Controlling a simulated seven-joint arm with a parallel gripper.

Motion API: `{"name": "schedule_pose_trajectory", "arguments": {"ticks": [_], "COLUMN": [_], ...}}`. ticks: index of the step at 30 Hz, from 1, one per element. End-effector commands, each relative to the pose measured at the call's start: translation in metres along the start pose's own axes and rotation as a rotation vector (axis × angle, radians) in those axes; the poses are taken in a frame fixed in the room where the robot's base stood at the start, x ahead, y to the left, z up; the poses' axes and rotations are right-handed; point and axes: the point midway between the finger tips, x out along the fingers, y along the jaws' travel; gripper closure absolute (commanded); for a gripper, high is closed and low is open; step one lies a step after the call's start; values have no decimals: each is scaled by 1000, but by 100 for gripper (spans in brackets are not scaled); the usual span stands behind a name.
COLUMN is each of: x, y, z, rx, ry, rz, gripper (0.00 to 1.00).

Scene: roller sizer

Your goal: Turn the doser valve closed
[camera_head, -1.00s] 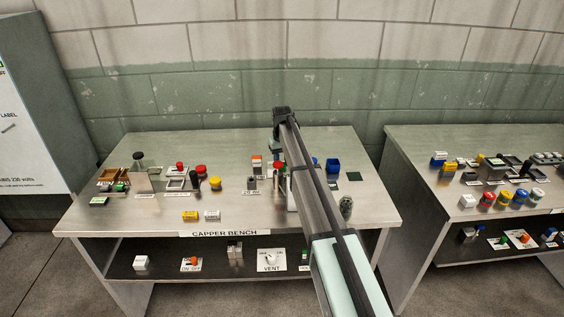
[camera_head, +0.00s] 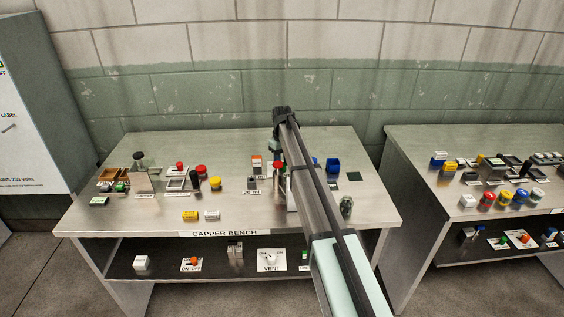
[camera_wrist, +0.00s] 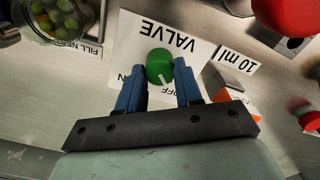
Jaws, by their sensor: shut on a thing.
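In the wrist view, a green round knob (camera_wrist: 159,65) sits on a white card (camera_wrist: 190,31) printed VALVE. OFF and part of another word, ending in N, show on the card's near side. The knob's white mark points down and slightly right in the picture, toward OFF. My gripper (camera_wrist: 161,68) has its two blue fingers on either side of the knob and is shut on it. In the head view, my arm hides the knob and my gripper.
A glass jar of green balls (camera_wrist: 62,18) stands close by at upper left in the wrist view. A red part (camera_wrist: 285,15) and a 10 ml label (camera_wrist: 237,61) lie to the right. The capper bench (camera_head: 130,222) holds several other controls; its front middle is fairly clear.

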Motion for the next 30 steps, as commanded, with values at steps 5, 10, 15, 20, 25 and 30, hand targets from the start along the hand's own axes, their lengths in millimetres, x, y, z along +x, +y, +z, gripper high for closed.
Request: {"name": "schedule_pose_trajectory", "arguments": {"ticks": [5, 10, 15, 20, 25, 30], "x": [0, 0, 0, -6, -29, -63], "y": [0, 0, 0, 0, 0, 0], "z": [0, 0, 0, 0, -1, -1], "rx": [-1, 0, 0, 0, 0, 0], "ry": [0, 0, 0, 0, 2, 2], "rz": [0, 0, 0, 0, 1, 1], "gripper": [53, 40, 40, 40, 40, 40]}}
